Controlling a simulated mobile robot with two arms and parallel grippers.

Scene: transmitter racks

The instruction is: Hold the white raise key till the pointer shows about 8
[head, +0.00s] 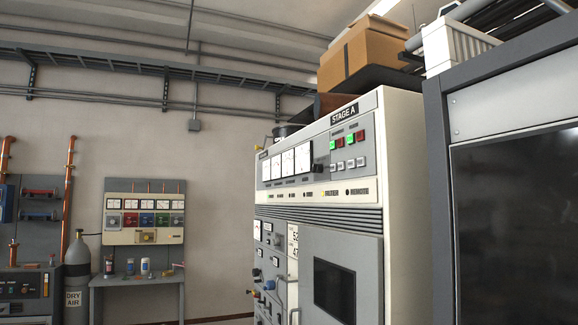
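The cabinet marked STAGE A (405,190) stands at the centre right, seen at an angle. A row of white-faced meters (303,159) runs along its upper panel; their pointers and scales are too small to read. Small pale keys (350,164) sit to the right of the meters, under green and red lamps (361,135). I cannot tell which key is the white raise key, or which meter goes with it. Neither of my grippers is in view.
A dark-fronted rack (440,200) stands close on the right. A cardboard box (362,55) lies on top of the cabinet. At the far wall are a meter panel (143,237), a small table (135,281) and a grey DRY AIR cylinder (77,270). Bare wall lies between.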

